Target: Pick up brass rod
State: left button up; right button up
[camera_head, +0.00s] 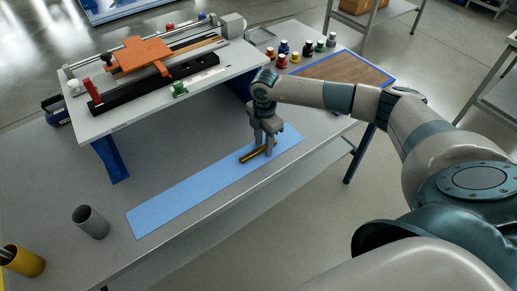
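A brass rod (249,156) lies on the blue mat (182,203) on the grey table, slanting up to the right. My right gripper (270,148) points down over the mat at the rod's right end. Its fingers are at the rod and hide part of that end. Whether the fingers are closed on the rod or only around or beside it cannot be made out at this size. The rod appears low, at or very near the mat. My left gripper is not in the view.
A raised white shelf (112,117) with an orange fixture (140,55) stands close behind and left of my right gripper. A grey cup (91,222) and a yellow cup (22,261) stand at the front left. Several small bottles and a brown board (341,70) are at the back right.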

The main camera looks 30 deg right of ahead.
dwell(0.3)
grip_shut()
jog(key=shift+r, duration=0.15)
jog(key=shift+w+r+b, duration=0.1)
jog(key=shift+r+b, duration=0.35)
jog(key=shift+r, duration=0.05)
jog(key=r+b, duration=0.1)
jog(key=s+r, duration=0.1)
jog(key=r, duration=0.1)
jog(key=shift+b, duration=0.4)
jog(key=s+r+b, duration=0.3)
jog(key=s+r, duration=0.3)
jog(key=s, duration=0.4)
jog(key=shift+s+d+r+b, duration=0.3)
jog(key=shift+s+r+b, duration=0.1)
